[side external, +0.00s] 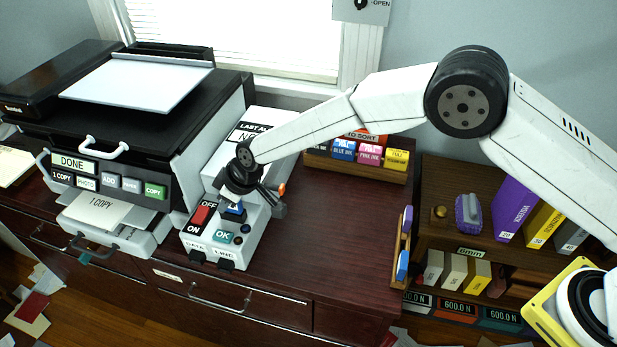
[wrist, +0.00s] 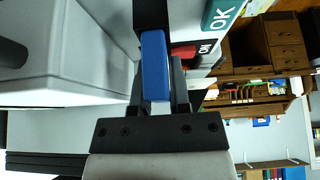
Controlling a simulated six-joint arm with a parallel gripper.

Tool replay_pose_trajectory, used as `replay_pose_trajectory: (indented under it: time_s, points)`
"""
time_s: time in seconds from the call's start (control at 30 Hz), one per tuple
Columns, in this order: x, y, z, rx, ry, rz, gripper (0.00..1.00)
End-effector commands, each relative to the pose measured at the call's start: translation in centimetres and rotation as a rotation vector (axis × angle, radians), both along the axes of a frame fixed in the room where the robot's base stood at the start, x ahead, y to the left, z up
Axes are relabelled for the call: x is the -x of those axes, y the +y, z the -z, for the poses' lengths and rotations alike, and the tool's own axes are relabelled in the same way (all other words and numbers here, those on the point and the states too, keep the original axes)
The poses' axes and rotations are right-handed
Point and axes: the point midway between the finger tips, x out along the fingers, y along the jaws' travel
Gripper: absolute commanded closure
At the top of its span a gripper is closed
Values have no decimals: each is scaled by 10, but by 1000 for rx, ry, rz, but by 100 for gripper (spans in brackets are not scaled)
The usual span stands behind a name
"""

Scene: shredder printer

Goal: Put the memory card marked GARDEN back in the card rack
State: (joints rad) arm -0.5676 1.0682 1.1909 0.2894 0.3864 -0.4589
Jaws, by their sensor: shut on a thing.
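My gripper (side external: 238,204) points down over the white device with the OFF/ON switch and OK button. It is shut on a blue card (wrist: 154,65), which also shows below the fingers in the side view (side external: 234,213). No marking on the card can be read, so I cannot tell whether it is GARDEN. I cannot tell whether its far end is still in the device or clear of it. A small wooden rack (side external: 399,262), which looks like the card rack, stands at the desk's right edge with a purple card (side external: 407,219) and a blue card (side external: 402,265).
The white device (side external: 253,240) has a tall back box beside my gripper. A printer (side external: 120,160) reading DONE stands at the left. An ink cartridge tray (side external: 355,168) is at the back. Dark desk top (side external: 330,235) is clear between device and rack. Shelves stand at the right.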

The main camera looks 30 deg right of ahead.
Motion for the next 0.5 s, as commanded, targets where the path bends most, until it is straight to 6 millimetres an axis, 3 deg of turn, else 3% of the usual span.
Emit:
replay_pose_trajectory:
  time_s: [0.5]
  points:
    - [0,0,-5,0,-1,-1,100]
